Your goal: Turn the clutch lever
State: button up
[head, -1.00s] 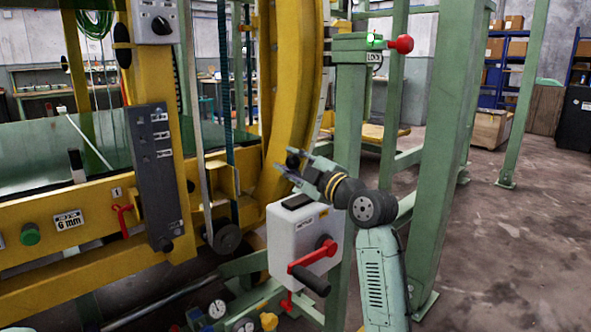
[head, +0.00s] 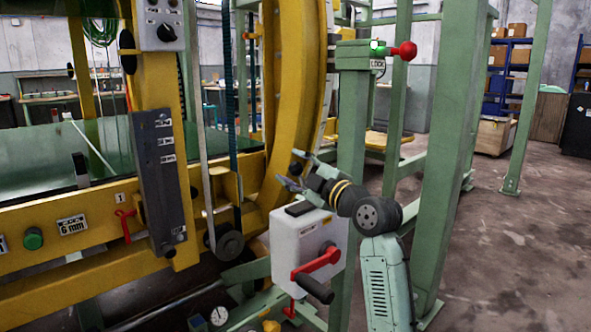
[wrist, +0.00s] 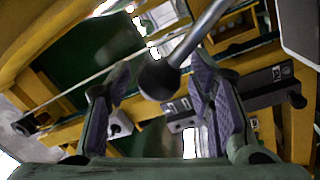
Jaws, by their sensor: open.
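My gripper (head: 290,168) is open in front of the yellow ring column, above a white box. In the wrist view, a grey rod with a dark round knob (wrist: 158,82) reaches in from the top and ends between my parted, purple-padded fingers (wrist: 160,100). Whether they touch it is not clear. I cannot read a clutch label. Lever candidates in the head view are a red crank with a black handle (head: 316,265) on the white box (head: 295,240), a red-knobbed lever (head: 405,51) on the green post, and a small red lever (head: 125,224) on the yellow beam.
The yellow ring column (head: 300,95) stands close behind my gripper. Green posts (head: 458,120) rise to the right of my arm. A dark control panel (head: 160,180) and a yellow beam (head: 70,235) lie to the left. Open concrete floor (head: 510,250) is at the right.

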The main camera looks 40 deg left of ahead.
jog(key=s+d+f, duration=0.1)
jog(key=s+d, duration=0.1)
jog(key=d, duration=0.9)
jog(key=shift+d+f, duration=0.15)
jog(key=shift+d, duration=0.25)
